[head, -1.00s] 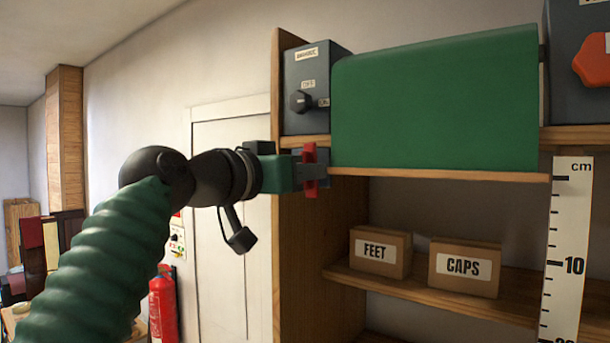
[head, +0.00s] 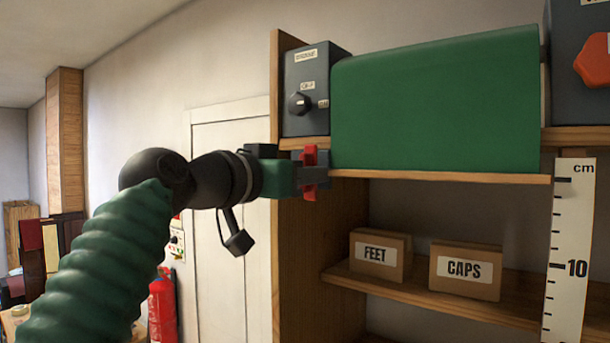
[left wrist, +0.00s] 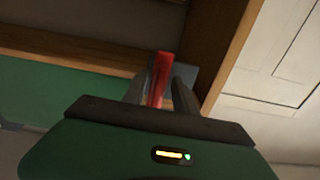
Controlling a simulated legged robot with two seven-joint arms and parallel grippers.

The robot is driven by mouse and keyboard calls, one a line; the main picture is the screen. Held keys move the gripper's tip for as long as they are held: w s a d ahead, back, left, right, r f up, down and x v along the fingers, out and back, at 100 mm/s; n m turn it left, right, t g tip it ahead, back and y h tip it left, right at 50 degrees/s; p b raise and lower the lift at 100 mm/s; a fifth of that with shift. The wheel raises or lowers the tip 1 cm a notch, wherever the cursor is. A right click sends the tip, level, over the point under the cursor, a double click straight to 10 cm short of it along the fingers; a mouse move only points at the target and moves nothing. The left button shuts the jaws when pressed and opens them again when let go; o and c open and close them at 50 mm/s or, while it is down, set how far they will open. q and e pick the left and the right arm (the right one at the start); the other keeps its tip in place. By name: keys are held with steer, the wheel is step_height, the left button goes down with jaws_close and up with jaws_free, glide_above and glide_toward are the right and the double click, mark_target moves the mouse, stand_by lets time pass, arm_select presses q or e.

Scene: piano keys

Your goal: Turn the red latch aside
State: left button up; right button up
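In the left wrist view the latch (left wrist: 161,75) stands between the two grey fingers, with a narrow gap showing towards the right finger. The left gripper looks open around the latch; contact is hard to tell. My right gripper is not in view.
A grey box with a black knob (head: 299,103) stands above the latch. A wooden side post (head: 277,90) is close behind my gripper. A ruler (head: 570,250) hangs at right.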

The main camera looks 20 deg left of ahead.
arm_select(q)
steer(key=shift+s, duration=0.1)
steer(key=shift+s+a, duration=0.2)
steer(key=shift+s, duration=0.1)
steer(key=b+v, duration=0.5)
steer(key=v, duration=1.1)
steer(key=shift+w, duration=0.1)
